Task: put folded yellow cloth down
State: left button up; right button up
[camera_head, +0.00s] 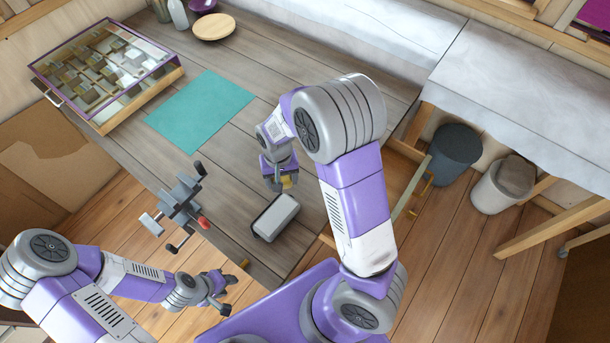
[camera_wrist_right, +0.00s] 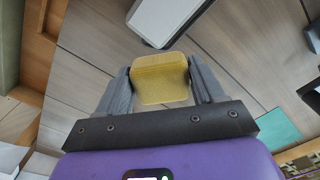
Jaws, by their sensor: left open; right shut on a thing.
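The folded yellow cloth (camera_wrist_right: 160,78) is a small flat-faced block between the two fingers of my right gripper (camera_wrist_right: 162,88), which is shut on it. In the head view only a small yellow bit of the cloth (camera_head: 287,181) shows below my right gripper (camera_head: 280,184), over the wooden table (camera_head: 235,150). Whether the cloth touches the table top is hard to tell. My left gripper (camera_head: 222,292) is open and empty, low at the table's near edge.
A white-topped grey box (camera_head: 276,216) lies just nearer than the cloth. A grey vise (camera_head: 180,205) with a red part is at the table's left edge. A teal mat (camera_head: 200,110), a glass-topped case (camera_head: 105,68) and a round wooden plate (camera_head: 214,27) are further back. Bare planks surround the mat.

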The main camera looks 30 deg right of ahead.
jog(key=m, duration=0.1)
jog(key=d+m, duration=0.1)
jog(key=shift+w+r+m, duration=0.1)
jog(key=shift+r+m, duration=0.1)
jog(key=shift+m, duration=0.2)
jog(key=m, duration=0.1)
jog(key=d+m, duration=0.1)
jog(key=m, duration=0.1)
jog(key=m+p, duration=0.1)
jog(key=shift+d+r, duration=0.15)
jog(key=shift+d, duration=0.15)
jog(key=shift+w+d+m, duration=0.15)
jog(key=shift+d+m, duration=0.1)
jog(key=shift+m, duration=0.65)
jog(key=m+b, duration=0.1)
jog(key=b, duration=0.1)
send_over(293, 192)
notch_tip(293, 192, down, 6)
jog(key=shift+r, duration=0.1)
notch_tip(293, 192, down, 4)
jog(key=shift+r, duration=0.25)
jog(key=shift+f, duration=0.4)
